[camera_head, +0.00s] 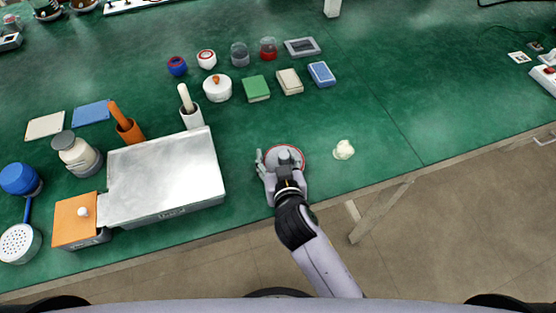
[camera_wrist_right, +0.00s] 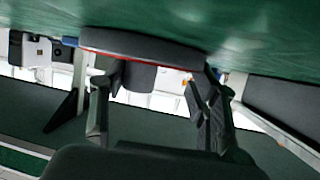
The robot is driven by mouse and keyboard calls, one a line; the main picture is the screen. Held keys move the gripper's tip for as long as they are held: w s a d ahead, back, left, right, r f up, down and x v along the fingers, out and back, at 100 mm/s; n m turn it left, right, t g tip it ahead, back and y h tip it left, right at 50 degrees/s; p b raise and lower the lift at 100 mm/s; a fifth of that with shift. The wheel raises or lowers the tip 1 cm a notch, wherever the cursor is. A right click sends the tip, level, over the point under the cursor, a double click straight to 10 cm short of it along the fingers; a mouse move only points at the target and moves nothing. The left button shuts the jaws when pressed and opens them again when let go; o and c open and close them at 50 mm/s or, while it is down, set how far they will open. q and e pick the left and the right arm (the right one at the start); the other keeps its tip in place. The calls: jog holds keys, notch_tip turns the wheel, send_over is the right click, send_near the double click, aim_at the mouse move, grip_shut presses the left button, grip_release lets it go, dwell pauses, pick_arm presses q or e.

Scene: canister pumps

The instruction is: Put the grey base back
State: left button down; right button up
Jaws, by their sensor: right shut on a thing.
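The grey base (camera_head: 297,152) shows in the head view as a round disc with a thin red rim, near the table's front edge. My right gripper (camera_head: 283,165) is over it and hides most of it. In the right wrist view the base (camera_wrist_right: 150,47) is a dark grey disc with a red edge and a grey block on it. The fingers of my right gripper (camera_wrist_right: 157,100) stand on both sides of that block and are shut on it. The disc is close against the green surface; I cannot tell if it touches. My left gripper is not in view.
A large silver box (camera_head: 165,170) stands left of the gripper. A cream lump (camera_head: 344,149) lies just right. Small canisters (camera_head: 240,54), a white lidded pot (camera_head: 217,88), a grey tray (camera_head: 302,47) and several coloured blocks (camera_head: 255,88) stand farther back.

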jog(key=shift+r, duration=0.1)
jog(key=shift+s+a, duration=0.1)
jog(key=shift+s, duration=0.15)
jog(key=o, duration=1.3)
jog(key=shift+r, duration=0.2)
jog(key=v, duration=1)
jog(key=shift+s+f, duration=0.15)
jog(key=shift+s, duration=0.15)
jog(key=shift+s+r, duration=0.4)
jog(key=shift+s, duration=0.2)
